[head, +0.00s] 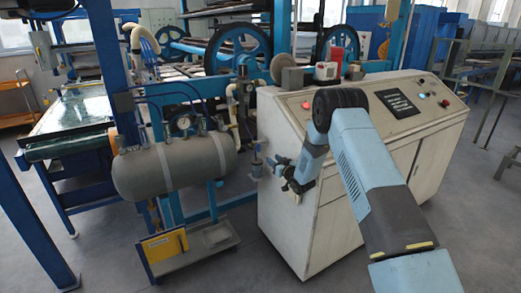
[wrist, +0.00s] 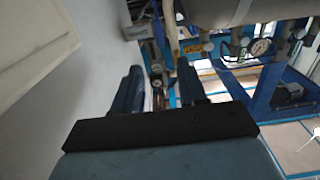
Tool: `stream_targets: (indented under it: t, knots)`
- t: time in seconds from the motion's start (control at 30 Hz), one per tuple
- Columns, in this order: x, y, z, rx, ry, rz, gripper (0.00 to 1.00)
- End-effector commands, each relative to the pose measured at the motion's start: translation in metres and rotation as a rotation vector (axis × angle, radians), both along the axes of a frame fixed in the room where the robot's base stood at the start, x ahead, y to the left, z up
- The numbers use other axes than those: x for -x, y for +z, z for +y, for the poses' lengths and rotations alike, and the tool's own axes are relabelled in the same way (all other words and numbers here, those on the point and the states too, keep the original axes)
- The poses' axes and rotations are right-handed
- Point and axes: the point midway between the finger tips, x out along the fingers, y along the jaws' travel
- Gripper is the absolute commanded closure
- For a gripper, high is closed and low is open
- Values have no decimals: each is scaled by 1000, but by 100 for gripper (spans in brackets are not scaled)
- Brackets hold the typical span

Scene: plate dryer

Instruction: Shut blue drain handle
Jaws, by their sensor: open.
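My gripper (head: 281,170) is in front of the left end of the cream control cabinet, its fingers pointing left. In the wrist view my gripper (wrist: 159,68) has its two dark blue fingers apart, with a gap between them. A small grey and blue fitting (head: 256,160) hangs on a thin vertical line just left of the fingertips. In the wrist view small metal fittings (wrist: 157,82) show in the gap beyond the fingers; I cannot tell whether the fingers touch them. I cannot make out the blue drain handle for certain, nor its position.
A grey tank (head: 175,168) with gauges and valves stands left of my gripper. The control cabinet (head: 325,225) is close beside my arm on the right. A low tray (head: 190,255) with a yellow sign stands below the tank. Grey floor is clear in front.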

Motion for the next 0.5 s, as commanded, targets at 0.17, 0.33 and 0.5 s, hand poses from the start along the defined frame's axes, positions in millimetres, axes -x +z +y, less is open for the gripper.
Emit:
stream_targets:
  t: [0.17, 0.33, 0.5]
  knots:
    - [-11, -2, 6, -2, 1, -2, 58]
    - [-35, -2, 19, -1, -1, -4, 58]
    - [-59, -2, 35, -1, -3, -3, 58]
